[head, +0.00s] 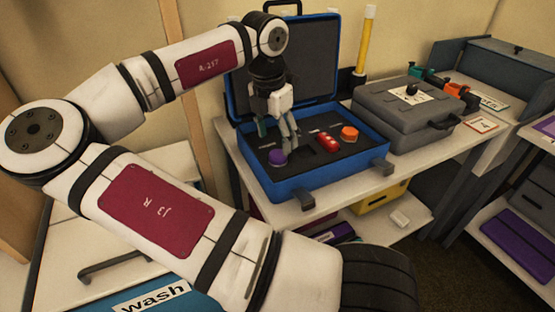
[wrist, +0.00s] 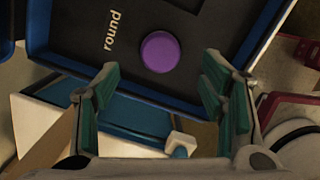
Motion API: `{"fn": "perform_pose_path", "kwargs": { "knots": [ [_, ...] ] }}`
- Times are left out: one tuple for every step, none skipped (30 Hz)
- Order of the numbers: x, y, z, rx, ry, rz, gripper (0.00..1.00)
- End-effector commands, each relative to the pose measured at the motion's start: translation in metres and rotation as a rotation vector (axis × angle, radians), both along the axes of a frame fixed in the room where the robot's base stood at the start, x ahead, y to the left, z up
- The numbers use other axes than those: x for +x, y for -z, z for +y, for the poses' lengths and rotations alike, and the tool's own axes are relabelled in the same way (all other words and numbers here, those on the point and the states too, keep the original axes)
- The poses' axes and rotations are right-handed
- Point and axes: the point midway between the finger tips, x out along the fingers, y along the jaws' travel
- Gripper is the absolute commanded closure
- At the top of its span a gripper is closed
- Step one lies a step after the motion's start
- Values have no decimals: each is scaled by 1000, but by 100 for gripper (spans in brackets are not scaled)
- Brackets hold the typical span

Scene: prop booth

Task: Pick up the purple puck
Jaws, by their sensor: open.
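The purple puck (head: 277,158) sits in the dark insert of the open blue case (head: 310,189), near the case's front left corner. In the wrist view the purple puck (wrist: 160,52) lies beside the printed word "round", beyond and between my fingertips. My gripper (head: 277,128) hangs above the left part of the case, pointing down. Its green-padded fingers are apart with nothing between them in the wrist view (wrist: 158,80). The gripper does not appear to touch the puck.
A red object (head: 327,142) and an orange puck (head: 349,133) lie in the case right of the purple puck. The case's raised lid (head: 318,70) stands behind. A closed grey case (head: 405,108) and a yellow post (head: 366,42) stand to the right.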

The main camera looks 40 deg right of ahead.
Motion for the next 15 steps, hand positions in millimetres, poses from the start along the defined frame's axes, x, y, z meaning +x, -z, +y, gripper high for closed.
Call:
{"fn": "perform_pose_path", "kwargs": {
  "knots": [
    [0,3,0,1,0,0,35],
    [0,6,0,2,0,-1,35],
    [0,10,-1,3,0,-1,35],
    [0,14,-1,3,0,-1,35],
    [0,18,-2,4,0,-1,35],
    [0,24,-3,4,0,-1,35],
    [0,29,-3,4,0,0,35],
    [0,34,-4,4,0,0,35],
    [0,39,-4,4,0,0,35],
    [0,43,-5,4,0,-1,35],
    [1,45,-6,3,0,-1,35],
    [1,48,-6,3,0,-1,35],
    [1,50,-6,3,0,-1,35],
    [1,51,-6,2,0,-1,35],
    [1,52,-7,1,0,-1,35]
  ]
}}
